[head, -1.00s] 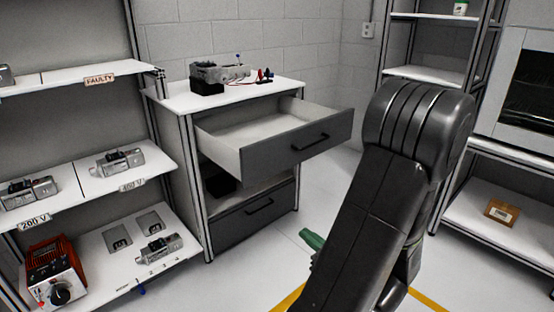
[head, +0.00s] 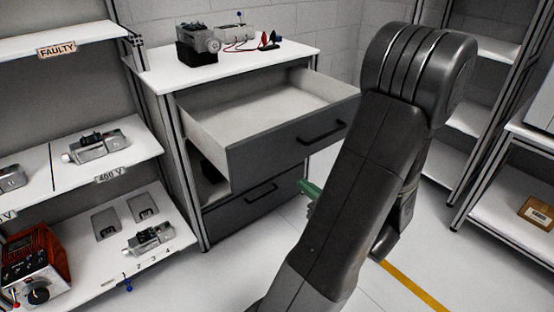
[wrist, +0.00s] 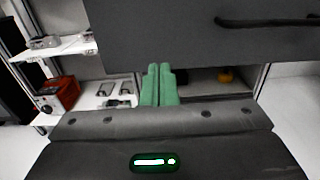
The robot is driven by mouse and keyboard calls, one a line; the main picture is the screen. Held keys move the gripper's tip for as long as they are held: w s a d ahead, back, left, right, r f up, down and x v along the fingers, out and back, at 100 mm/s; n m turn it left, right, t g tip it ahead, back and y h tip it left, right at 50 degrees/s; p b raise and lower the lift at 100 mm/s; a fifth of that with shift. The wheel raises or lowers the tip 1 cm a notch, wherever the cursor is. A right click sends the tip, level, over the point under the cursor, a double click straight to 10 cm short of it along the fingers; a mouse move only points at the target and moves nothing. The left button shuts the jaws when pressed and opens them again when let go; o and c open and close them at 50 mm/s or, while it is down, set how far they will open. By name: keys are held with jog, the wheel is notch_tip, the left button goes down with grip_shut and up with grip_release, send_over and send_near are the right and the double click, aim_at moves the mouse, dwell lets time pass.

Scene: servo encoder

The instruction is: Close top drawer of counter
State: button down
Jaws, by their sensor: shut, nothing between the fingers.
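The counter (head: 225,62) stands ahead in the head view, with its top drawer (head: 290,139) pulled well out. The drawer looks empty inside and has a dark front with a black bar handle (head: 321,132). The drawer front (wrist: 200,45) also fills the upper wrist view, with its handle (wrist: 265,21) at the upper right. My gripper (wrist: 159,68) has green fingers held together with nothing between them, at or just below the drawer front's lower edge in that view. Contact cannot be told. In the head view a green fingertip (head: 308,188) shows beside my arm, right of the counter.
The lower drawer (head: 250,205) is shut, below an open gap. A servo device with leads (head: 205,40) sits on the countertop. A shelf rack (head: 75,165) with servos stands left, and another rack (head: 500,200) right. Floor is clear between.

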aim_at(270, 158)
jog(key=b+x, duration=0.1)
jog(key=x, duration=1.1)
jog(key=shift+w+a, duration=0.25)
